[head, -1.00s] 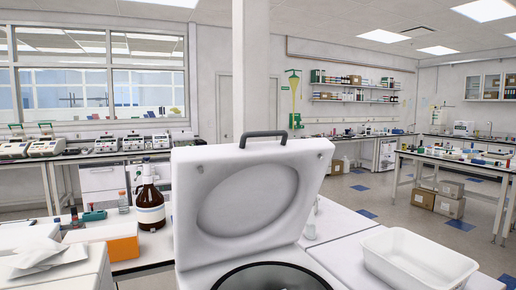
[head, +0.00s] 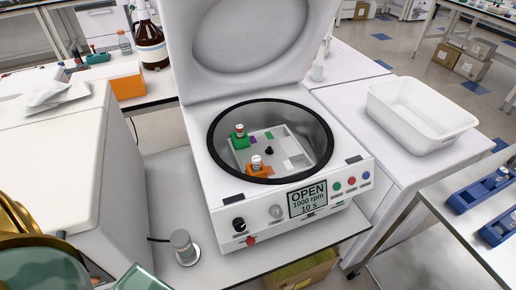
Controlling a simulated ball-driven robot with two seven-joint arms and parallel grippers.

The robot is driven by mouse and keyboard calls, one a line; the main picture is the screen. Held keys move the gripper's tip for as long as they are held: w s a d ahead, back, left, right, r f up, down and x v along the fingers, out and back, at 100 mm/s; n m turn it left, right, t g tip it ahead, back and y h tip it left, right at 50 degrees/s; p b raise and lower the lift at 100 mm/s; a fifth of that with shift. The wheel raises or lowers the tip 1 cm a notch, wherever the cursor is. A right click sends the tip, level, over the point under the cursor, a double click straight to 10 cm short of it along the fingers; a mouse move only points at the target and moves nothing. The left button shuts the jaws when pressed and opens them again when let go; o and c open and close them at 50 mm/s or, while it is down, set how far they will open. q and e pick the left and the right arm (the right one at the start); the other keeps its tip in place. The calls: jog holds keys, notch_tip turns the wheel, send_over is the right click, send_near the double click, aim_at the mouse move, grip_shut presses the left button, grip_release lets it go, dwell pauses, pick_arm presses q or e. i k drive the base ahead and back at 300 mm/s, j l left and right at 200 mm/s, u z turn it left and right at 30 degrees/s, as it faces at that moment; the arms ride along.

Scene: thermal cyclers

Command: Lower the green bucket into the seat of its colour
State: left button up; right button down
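The green bucket (head: 240,142) stands at the left of the open centrifuge bowl, with a white-capped tube upright in it. An orange bucket (head: 257,170), also with a capped tube, stands at the front of the bowl. Between and behind them is a light grey square rotor (head: 272,158) with a dark central knob (head: 269,151). A small green patch (head: 269,135) and a purple patch (head: 254,139) show on its back part. I cannot tell whether either bucket is fully seated. Parts of my arm show at the bottom left; neither gripper's fingers show.
The centrifuge (head: 230,205) has its lid (head: 250,40) raised; its display reads OPEN. A white tub (head: 420,125) stands to the right, blue racks (head: 480,192) on the right table. A grey cylinder (head: 184,246) stands at the front left.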

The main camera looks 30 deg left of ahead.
aim_at(289, 159)
jog(key=i+l+u, duration=0.3)
jog(key=u, duration=0.15)
jog(key=i+l+u, duration=0.35)
jog(key=u, duration=0.15)
jog(key=l+u, duration=0.1)
jog(key=u, duration=0.6)
